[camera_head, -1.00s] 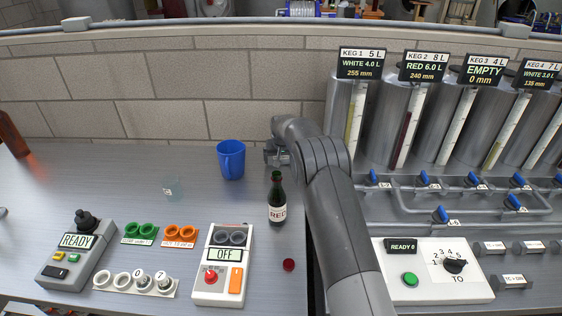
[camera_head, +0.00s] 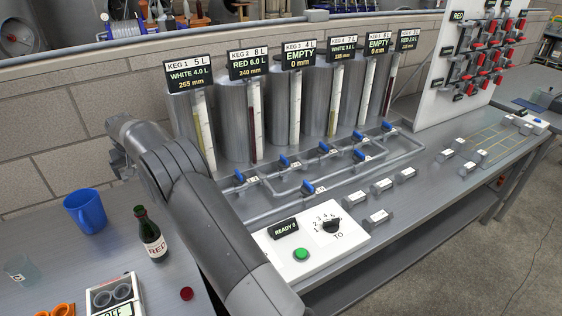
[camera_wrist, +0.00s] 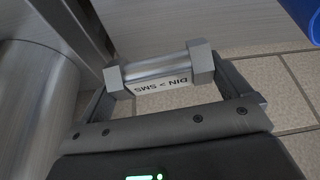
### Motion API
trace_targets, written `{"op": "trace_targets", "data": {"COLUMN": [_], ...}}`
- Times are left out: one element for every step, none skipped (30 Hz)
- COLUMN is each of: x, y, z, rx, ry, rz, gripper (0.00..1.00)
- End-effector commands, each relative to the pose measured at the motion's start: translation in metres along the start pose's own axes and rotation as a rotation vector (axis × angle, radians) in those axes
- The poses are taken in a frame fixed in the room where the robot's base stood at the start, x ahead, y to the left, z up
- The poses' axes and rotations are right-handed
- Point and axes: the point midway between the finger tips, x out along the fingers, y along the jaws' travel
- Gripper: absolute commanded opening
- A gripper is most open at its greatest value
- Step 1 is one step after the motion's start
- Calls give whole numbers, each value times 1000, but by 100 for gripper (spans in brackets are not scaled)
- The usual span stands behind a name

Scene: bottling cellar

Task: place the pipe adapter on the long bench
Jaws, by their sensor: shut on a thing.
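The pipe adapter (camera_wrist: 160,70), a grey metal piece with block-like ends and a label reading "DIN > SMS", is between the jaws of my gripper (camera_wrist: 170,85) in the wrist view. My gripper is shut on it. In the head view my gripper (camera_head: 118,165) is at the left, near the brick wall and beyond the blue mug, largely behind my arm; I cannot make out the adapter there. The long bench (camera_head: 420,190), grey metal, runs from my arm to the right, carrying the kegs and valve pipes.
Several similar small labelled pieces (camera_head: 382,185) sit along the bench's front part, with bare strips between. A control box (camera_head: 285,255) stands near its left end. A blue mug (camera_head: 85,210) and green bottle (camera_head: 150,235) stand on the left bench. A valve board (camera_head: 440,65) rises behind.

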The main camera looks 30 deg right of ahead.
Motion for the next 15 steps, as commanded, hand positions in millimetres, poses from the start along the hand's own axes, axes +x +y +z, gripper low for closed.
{"op": "trace_targets", "data": {"x": [-7, -11, -18, -24, -31, -42, -51, -60, -74, -85, -95, -110, -121, -131, -144], "y": [5, 8, 11, 15, 18, 23, 26, 30, 34, 36, 39, 42, 44, 46, 50], "z": [0, 1, 3, 4, 6, 9, 11, 14, 18, 20, 24, 28, 32, 35, 40], "rx": [-11, -21, -42, -60, -81, -115, -143, -174, -219, -256, -292, -342, -379, -416, -463], "ry": [3, 4, 5, 6, 6, 7, 8, 7, 7, 8, 8, 8, 8, 8, 7], "rz": [-6, -10, -19, -27, -35, -50, -61, -74, -92, -107, -122, -143, -158, -172, -191], "gripper": [61, 61, 61, 61, 61, 61, 61, 61, 61, 61, 61, 61, 61, 61, 61]}}
